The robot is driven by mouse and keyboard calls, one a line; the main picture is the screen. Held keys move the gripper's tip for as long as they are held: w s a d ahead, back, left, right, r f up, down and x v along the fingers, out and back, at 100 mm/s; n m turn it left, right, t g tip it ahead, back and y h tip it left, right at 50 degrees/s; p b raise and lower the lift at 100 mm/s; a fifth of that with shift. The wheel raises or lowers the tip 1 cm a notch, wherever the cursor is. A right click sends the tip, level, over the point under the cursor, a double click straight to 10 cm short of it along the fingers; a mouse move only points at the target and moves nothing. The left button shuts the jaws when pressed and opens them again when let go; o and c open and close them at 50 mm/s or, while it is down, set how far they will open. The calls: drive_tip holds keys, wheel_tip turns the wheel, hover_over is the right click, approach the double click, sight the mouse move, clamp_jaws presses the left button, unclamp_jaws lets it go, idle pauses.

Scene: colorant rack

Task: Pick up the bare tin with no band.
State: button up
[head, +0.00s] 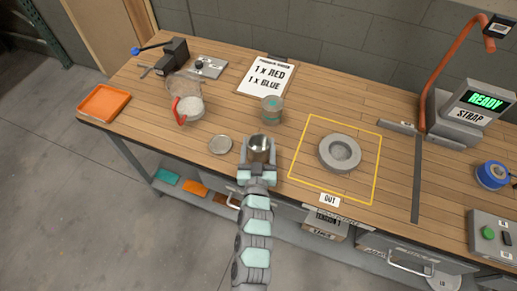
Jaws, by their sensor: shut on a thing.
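The bare tin (260,145) is a plain metallic open-topped can with no band that I can see, near the front middle of the bench in the head view. My gripper (259,160) is shut on it, coming in from the front edge, and hides its lower part. I cannot tell whether the tin touches the bench. Another tin (271,109) with a teal-green band stands just behind it. A round flat metal lid (220,145) lies on the bench to the left of my gripper.
A grey ring-shaped holder (339,153) sits inside a yellow outlined square to the right. An order clipboard (266,76) lies at the back. The strapping machine (462,115) is at right.

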drive_tip(key=shift+c, duration=0.6)
